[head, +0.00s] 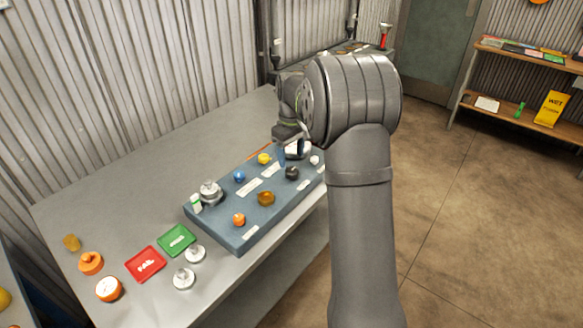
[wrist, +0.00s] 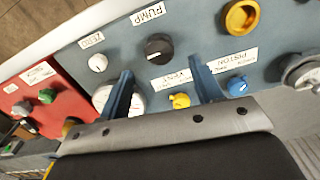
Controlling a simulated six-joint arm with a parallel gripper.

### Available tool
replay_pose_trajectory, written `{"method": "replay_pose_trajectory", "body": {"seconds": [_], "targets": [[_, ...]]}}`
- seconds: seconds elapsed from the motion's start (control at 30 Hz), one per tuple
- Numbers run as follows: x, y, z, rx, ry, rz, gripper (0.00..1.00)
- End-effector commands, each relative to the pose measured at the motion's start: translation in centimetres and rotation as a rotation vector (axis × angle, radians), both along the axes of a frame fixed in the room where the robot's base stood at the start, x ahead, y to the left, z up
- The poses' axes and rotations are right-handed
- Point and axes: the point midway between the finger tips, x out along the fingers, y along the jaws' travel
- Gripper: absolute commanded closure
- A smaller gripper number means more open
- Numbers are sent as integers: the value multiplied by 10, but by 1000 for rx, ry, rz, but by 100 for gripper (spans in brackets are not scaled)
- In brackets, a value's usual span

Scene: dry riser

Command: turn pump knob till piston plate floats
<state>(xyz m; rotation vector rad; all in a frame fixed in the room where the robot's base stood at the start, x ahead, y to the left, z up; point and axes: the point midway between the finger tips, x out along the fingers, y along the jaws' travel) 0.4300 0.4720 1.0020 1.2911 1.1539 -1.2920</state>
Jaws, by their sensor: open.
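The pump knob (wrist: 157,47) is a round black knob beside a PUMP label (wrist: 148,13) in the wrist view. It also shows in the head view (head: 292,173) on the blue-grey panel (head: 262,217). My gripper (wrist: 162,66) is open, its two blue fingers apart and nothing between them. In the picture the knob lies just beyond the fingertips, between their lines; I see no contact. A round silver fitting (head: 210,192) stands at the panel's left end, partly cut off in the wrist view (wrist: 303,73). I cannot make out whether it holds the piston plate.
Near the fingers are a white knob (wrist: 97,62), a yellow knob (wrist: 180,100) and a blue knob (wrist: 237,86). An amber knob (wrist: 241,16) sits farther off. Red (head: 146,264) and green (head: 177,239) trays lie left of the panel. The bench behind is clear.

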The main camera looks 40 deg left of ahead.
Motion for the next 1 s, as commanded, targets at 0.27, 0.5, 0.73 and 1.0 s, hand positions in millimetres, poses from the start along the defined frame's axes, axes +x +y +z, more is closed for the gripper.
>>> {"method": "replay_pose_trajectory", "body": {"seconds": [0.27, 0.5, 0.73, 1.0], "targets": [[0, 0, -45, -1, 1, 0, 41], [0, 0, -56, 1, 0, -1, 41], [0, 0, -56, 1, -1, -1, 46], [0, 0, -55, 1, 0, -1, 85]]}}
